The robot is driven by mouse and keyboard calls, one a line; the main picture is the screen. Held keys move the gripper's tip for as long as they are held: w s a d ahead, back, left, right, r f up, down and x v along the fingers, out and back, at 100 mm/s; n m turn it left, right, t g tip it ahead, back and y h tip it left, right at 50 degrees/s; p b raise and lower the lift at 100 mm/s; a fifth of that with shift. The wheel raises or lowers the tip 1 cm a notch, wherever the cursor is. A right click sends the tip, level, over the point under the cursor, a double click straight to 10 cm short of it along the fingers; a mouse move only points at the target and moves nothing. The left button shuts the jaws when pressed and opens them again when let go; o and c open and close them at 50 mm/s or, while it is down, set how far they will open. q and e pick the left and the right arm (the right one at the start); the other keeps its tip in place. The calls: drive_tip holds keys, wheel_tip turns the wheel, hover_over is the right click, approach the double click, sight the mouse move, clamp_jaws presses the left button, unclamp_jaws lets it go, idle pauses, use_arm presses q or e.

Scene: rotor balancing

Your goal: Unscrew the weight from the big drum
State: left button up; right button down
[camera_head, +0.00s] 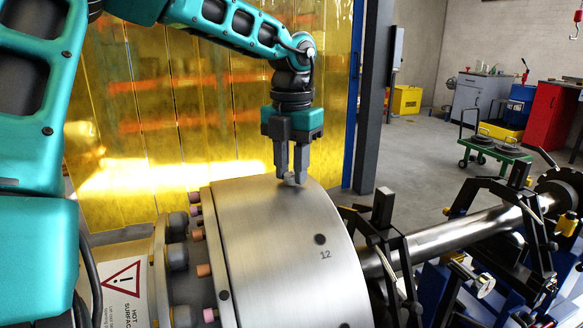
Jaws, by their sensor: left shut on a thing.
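The big drum (275,238) is a brushed-metal cylinder in the lower middle of the head view, with dark holes and the number 12 on its curved face. My left gripper (291,178) points straight down at the top of the drum. Its grey fingers are shut on the weight (291,180), a small grey metal piece mostly hidden between the fingertips. The weight is at the drum's upper surface; I cannot tell whether it is still seated in a hole. My right gripper is not in view.
A shaft (455,234) runs right from the drum through black stands (515,215). Bolts and pink-tipped studs (203,270) ring the drum's left side, near a hot-surface sign (124,290). A yellow curtain (180,110) hangs behind. A green cart (495,150) stands farther back on open floor.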

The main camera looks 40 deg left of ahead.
use_arm(q)
drive_tip(key=n, duration=0.3)
drive_tip(key=shift+b, duration=0.3)
drive_tip(key=n, duration=1.3)
drive_tip(key=shift+n, duration=0.3)
drive_tip(key=shift+n, duration=0.4)
drive_tip(key=n, duration=0.6)
drive_tip(key=shift+b, duration=0.35)
drive_tip(key=n, duration=0.4)
drive_tip(key=shift+r, duration=0.1)
